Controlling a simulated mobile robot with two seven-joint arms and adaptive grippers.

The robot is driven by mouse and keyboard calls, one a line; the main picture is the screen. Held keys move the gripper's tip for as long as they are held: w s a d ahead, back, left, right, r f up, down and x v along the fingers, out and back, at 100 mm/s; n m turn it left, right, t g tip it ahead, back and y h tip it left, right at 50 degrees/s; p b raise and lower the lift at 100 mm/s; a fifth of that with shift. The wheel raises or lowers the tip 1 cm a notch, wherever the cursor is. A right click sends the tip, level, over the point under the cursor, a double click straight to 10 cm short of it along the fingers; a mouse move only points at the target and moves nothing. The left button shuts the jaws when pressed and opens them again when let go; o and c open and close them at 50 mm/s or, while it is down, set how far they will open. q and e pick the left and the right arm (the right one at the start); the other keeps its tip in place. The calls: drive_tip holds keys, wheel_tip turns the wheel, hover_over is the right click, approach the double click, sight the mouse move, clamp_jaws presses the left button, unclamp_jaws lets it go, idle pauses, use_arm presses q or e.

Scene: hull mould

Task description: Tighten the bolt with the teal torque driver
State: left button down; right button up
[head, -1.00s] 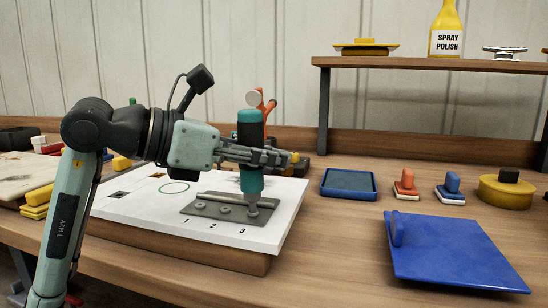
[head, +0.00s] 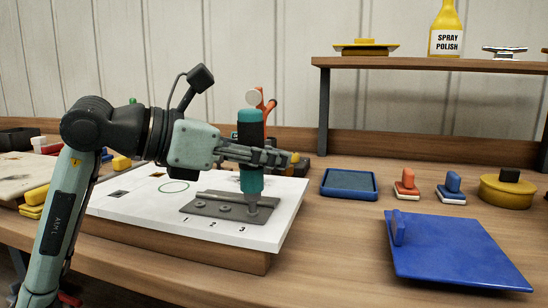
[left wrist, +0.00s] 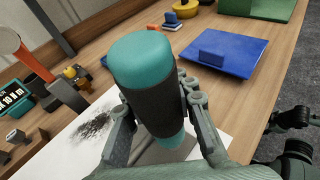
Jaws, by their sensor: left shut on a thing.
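The teal torque driver (head: 250,142) has a dark grip band and stands upright in the head view. My left gripper (head: 262,156) is shut around its middle; the left wrist view shows the driver (left wrist: 142,75) between the two fingers. The driver's tip meets the grey metal plate (head: 205,212) at its right end, by the number 3. The bolt there is mostly hidden under the tip. Two other round bolt heads or washers show on the plate near 1 and 2. My right gripper is not clearly seen in the head view.
The plate lies on a white board (head: 130,205) with a green circle. To the right are a blue tray (head: 349,184), red and blue stamp-like blocks, a yellow round tin (head: 507,193) and a blue panel (head: 455,255). An orange-handled tool (left wrist: 10,42) stands behind the driver.

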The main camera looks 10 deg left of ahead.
sight(260, 111)
use_arm(q)
drive_tip(key=shift+r+p, duration=2.25)
drive_tip(key=shift+r, duration=0.8)
